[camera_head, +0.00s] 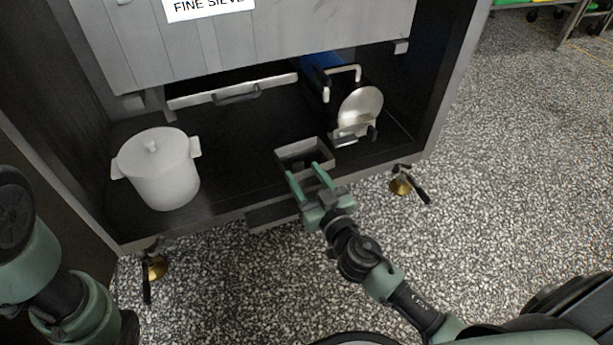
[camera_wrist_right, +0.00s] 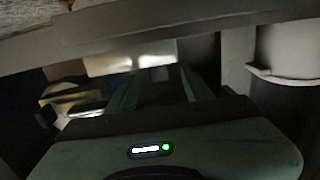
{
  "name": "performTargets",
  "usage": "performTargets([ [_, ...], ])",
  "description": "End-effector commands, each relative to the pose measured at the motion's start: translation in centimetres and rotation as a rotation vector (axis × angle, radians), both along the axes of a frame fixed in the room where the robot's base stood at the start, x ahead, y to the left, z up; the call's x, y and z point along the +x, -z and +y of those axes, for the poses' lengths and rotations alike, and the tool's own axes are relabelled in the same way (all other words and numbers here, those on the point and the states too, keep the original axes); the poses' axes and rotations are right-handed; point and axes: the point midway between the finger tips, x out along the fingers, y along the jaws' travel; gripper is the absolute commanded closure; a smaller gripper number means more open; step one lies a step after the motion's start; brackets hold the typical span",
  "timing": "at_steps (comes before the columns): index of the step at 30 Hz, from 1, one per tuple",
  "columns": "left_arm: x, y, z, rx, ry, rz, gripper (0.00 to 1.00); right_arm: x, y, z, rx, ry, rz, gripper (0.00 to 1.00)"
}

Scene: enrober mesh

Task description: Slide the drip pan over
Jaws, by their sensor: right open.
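A small rectangular open metal pan (camera_head: 301,147), which looks like the drip pan, sits on the dark cabinet floor near its front edge. Its inside is dark. My right gripper (camera_head: 304,172) is open, with its two green fingers at the pan's near side. I cannot tell whether they touch it. In the right wrist view the open fingers (camera_wrist_right: 160,88) point into the dark cabinet with nothing clearly between them. My left gripper is out of the head view; only part of my left arm shows at lower left.
A white lidded pot (camera_head: 158,175) stands on the cabinet floor to the left. A metal disc (camera_head: 360,107) and handled parts stand behind and right of the pan. A panel labelled FINE SIEVE (camera_head: 250,38) hangs above. Brass-coloured feet (camera_head: 400,184) stand below the cabinet's front edge.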

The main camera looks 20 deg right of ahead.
Motion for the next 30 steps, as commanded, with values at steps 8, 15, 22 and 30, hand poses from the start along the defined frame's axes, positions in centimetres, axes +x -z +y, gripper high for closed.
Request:
performTargets([
  [8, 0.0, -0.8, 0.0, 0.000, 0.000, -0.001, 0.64, 4.3, -0.3, 0.4, -0.003, 0.001, -0.002, 0.49],
  [15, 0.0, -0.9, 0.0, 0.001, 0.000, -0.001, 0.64, 6.7, -0.1, 0.7, -0.003, 0.000, -0.001, 0.49],
  [22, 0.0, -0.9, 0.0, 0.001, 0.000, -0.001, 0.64, 7.0, 0.0, 0.7, -0.002, 0.000, 0.001, 0.49],
  [30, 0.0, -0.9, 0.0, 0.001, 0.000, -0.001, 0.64, 7.0, 0.0, 0.7, -0.002, 0.001, 0.000, 0.88],
])
